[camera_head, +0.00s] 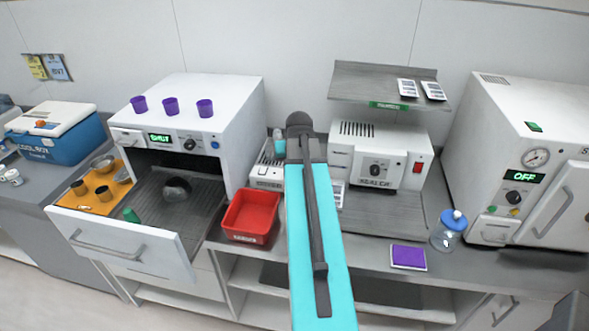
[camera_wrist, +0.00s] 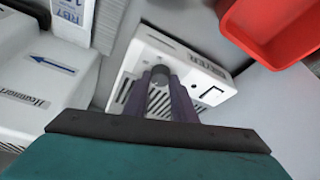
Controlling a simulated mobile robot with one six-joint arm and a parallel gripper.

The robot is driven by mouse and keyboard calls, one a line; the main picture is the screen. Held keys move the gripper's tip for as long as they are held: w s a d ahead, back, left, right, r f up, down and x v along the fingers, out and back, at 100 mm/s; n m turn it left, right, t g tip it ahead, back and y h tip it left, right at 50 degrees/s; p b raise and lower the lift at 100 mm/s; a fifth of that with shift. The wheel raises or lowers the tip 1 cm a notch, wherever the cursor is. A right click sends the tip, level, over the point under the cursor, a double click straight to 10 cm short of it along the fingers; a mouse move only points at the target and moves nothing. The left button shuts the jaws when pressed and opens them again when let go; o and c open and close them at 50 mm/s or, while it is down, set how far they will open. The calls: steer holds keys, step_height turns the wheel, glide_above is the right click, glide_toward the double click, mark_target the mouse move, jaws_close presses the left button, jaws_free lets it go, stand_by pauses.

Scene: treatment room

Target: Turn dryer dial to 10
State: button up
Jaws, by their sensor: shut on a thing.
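In the wrist view, a small white device (camera_wrist: 211,88) with a slotted vent and a label that is only partly readable lies under my gripper (camera_wrist: 161,80); I take it for the dryer. Its round grey dial (camera_wrist: 160,70) sits between my two dark fingers, which are shut on it. The dial's pointer and scale numbers are not readable. In the head view, part of the white device (camera_head: 266,176) shows left of my teal arm, which hides the dial and my fingers.
A red bin (camera_head: 250,217) stands close on the left in the head view. A white sealer (camera_head: 376,160) under a grey shelf (camera_head: 350,85) is on the right. An open drawer (camera_head: 125,240) juts out at left. A blue-lidded jar (camera_head: 449,230) stands farther right.

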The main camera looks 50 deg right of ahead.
steer(key=shift+w+a+m+g+h+b, duration=0.1)
steer(key=shift+m+g+h+b, duration=0.2)
steer(key=shift+m, duration=0.85)
steer(key=shift+w+a+m+g+h+b, duration=0.15)
steer(key=shift+m+g, duration=0.25)
steer(key=shift+m, duration=0.75)
steer(key=o, duration=1)
steer(key=shift+s+r, duration=0.1)
steer(key=shift+r, duration=0.05)
steer(key=shift+b+v, duration=0.4)
steer(key=shift+v, duration=0.7)
steer(key=shift+b+v, duration=1.15)
steer(key=shift+v, duration=4.5)
steer(key=shift+a, duration=0.1)
